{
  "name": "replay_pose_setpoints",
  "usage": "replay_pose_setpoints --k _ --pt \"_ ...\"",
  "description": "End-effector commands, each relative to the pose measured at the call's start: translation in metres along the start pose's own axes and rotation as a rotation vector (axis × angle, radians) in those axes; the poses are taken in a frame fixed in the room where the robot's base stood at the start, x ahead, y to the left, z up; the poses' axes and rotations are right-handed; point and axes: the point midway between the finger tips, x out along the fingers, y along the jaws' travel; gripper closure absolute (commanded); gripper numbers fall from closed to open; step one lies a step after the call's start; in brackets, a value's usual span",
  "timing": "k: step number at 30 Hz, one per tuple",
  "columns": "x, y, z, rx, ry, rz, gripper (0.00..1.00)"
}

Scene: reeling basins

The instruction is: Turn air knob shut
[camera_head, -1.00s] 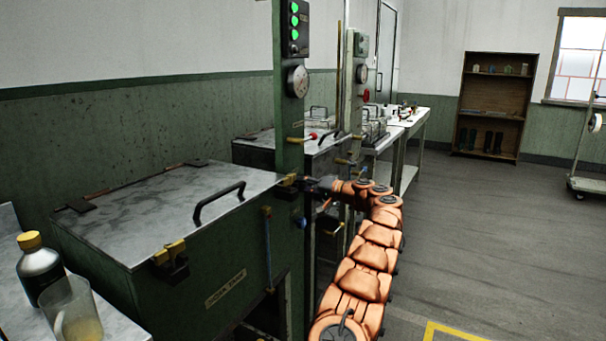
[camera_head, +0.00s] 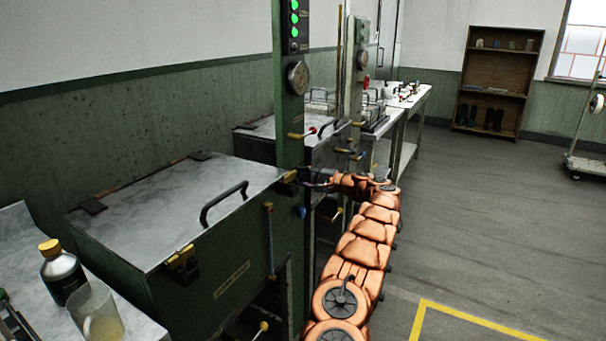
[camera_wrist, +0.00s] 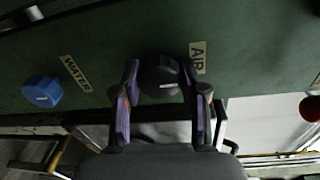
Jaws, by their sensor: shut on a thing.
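The air knob (camera_wrist: 158,74) is a dark round knob on the green panel, beside a label reading AIR (camera_wrist: 197,58) in the wrist view. My gripper (camera_wrist: 160,92) has one finger on each side of the knob and is shut on it. A pale mark shows on the knob's near face. In the head view my gripper (camera_head: 314,179) reaches the post side of the green basin (camera_head: 240,265), and the knob there is too small to make out.
A blue water knob (camera_wrist: 42,91) sits left of the air knob, by a WATER label (camera_wrist: 76,73). The basin's lid handle (camera_head: 224,202) and the green post (camera_head: 289,100) stand close to my gripper. Open floor (camera_head: 465,220) lies to the right.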

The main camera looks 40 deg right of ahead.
Motion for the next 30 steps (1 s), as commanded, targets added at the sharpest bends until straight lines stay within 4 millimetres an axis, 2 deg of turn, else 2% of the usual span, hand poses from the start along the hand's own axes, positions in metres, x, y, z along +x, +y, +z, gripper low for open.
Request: replay_pose_setpoints --k 16,17,23,30 --pt "-0.0009 0.0007 -0.0011 0.023 0.001 0.000 0.92" --pt "-0.0009 0.0007 -0.0010 0.023 0.001 0.000 0.55" --pt "-0.0003 0.0006 -0.0004 0.022 -0.001 0.001 0.34" --pt "0.0001 0.0004 0.0000 0.021 -0.002 0.000 0.32"
